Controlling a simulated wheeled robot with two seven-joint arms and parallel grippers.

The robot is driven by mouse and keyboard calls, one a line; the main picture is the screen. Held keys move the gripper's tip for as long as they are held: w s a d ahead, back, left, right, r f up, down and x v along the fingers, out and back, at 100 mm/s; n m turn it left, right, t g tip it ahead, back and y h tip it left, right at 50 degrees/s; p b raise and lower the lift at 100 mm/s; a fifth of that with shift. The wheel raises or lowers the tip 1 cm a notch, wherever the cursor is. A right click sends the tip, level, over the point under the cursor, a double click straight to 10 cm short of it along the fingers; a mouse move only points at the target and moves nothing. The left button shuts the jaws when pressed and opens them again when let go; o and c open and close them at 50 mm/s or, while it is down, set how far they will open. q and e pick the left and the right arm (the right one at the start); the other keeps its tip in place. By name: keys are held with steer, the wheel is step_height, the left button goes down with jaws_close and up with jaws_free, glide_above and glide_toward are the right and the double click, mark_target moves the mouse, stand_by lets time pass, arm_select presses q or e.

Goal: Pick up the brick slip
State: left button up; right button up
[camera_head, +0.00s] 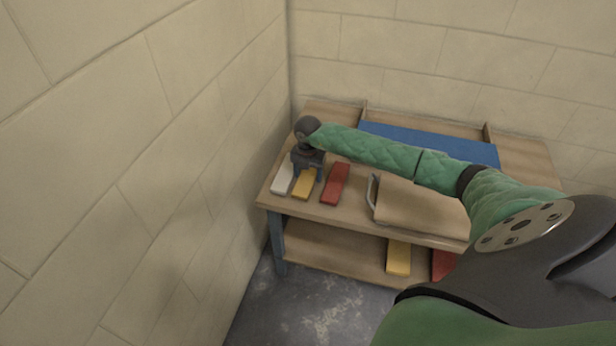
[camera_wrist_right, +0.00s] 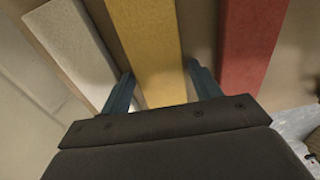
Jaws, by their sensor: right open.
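Three flat slips lie side by side at the left end of the wooden bench: a white slip (camera_head: 283,178), a yellow slip (camera_head: 302,188) and a red slip (camera_head: 335,184). My right gripper (camera_head: 309,172) is open over the yellow slip, pointing down and partly covering its far end. In the right wrist view the white slip (camera_wrist_right: 75,50), yellow slip (camera_wrist_right: 147,40) and red slip (camera_wrist_right: 252,40) all show. There the two fingers of the right gripper (camera_wrist_right: 160,74) stand either side of the yellow slip. I cannot tell their exact height. My left gripper is not in view.
The wooden bench (camera_head: 345,215) stands in a corner close to a block wall (camera_head: 190,150) on the left. A tan item with a grey handle (camera_head: 372,192) lies right of the red slip. A blue panel (camera_head: 440,142) is behind. Yellow (camera_head: 398,258) and red pieces are on the lower shelf.

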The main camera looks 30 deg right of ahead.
steer(key=c, duration=1)
steer(key=shift+r, duration=0.1)
